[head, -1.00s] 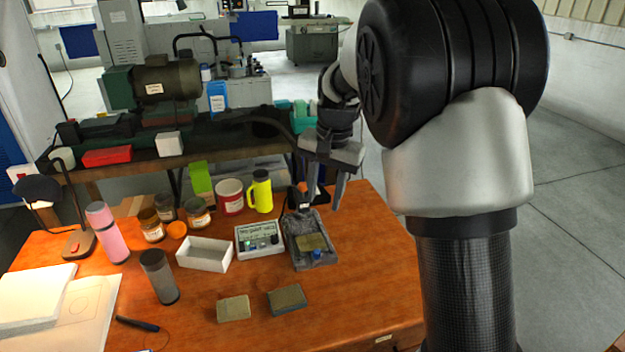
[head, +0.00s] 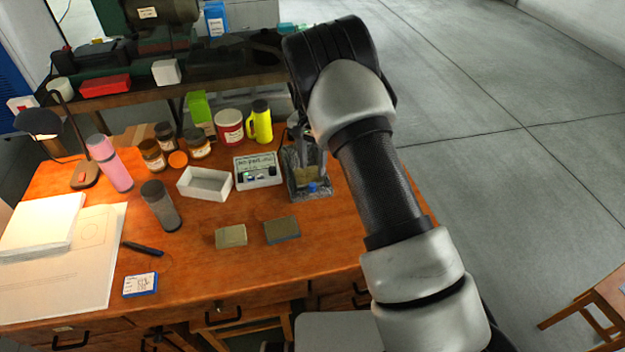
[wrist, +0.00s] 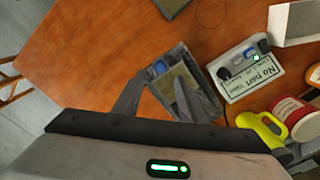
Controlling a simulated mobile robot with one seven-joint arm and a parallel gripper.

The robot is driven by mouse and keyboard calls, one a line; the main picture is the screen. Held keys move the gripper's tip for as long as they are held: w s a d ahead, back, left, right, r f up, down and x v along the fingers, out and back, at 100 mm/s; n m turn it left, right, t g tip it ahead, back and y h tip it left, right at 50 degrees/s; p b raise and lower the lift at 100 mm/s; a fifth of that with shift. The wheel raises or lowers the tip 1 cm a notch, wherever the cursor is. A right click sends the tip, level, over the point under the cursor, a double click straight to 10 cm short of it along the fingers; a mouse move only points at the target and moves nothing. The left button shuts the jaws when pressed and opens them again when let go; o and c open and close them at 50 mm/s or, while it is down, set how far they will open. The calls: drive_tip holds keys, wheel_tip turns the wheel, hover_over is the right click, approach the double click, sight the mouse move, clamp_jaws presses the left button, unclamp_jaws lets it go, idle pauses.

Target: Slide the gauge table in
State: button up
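What looks like the gauge stand, a grey stone-like base (head: 296,191) with a tan plate on top and a blue knob (head: 313,187) at its near end, stands on the wooden desk right of the meter box. In the wrist view the base (wrist: 207,97) shows beyond my fingers, with its blue knob (wrist: 160,68) between the fingertips. My gripper (head: 313,158) is low over the stand, its fingers apart and empty (wrist: 159,80). One finger covers part of the tan plate in the wrist view. Whether a finger touches the stand, I cannot tell.
The meter box (head: 257,170) stands close left of the stand, with a white tray (head: 205,183) beyond it. A yellow flask (head: 260,122) and a red-and-white tin (head: 229,127) stand behind. Two blocks (head: 231,236) (head: 282,229) lie in front. The desk right of the stand is clear.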

sight(312, 184)
wheel_tip(312, 184, down, 8)
drive_tip(key=shift+r, duration=0.2)
clamp_jaws()
drive_tip(key=shift+w, duration=0.1)
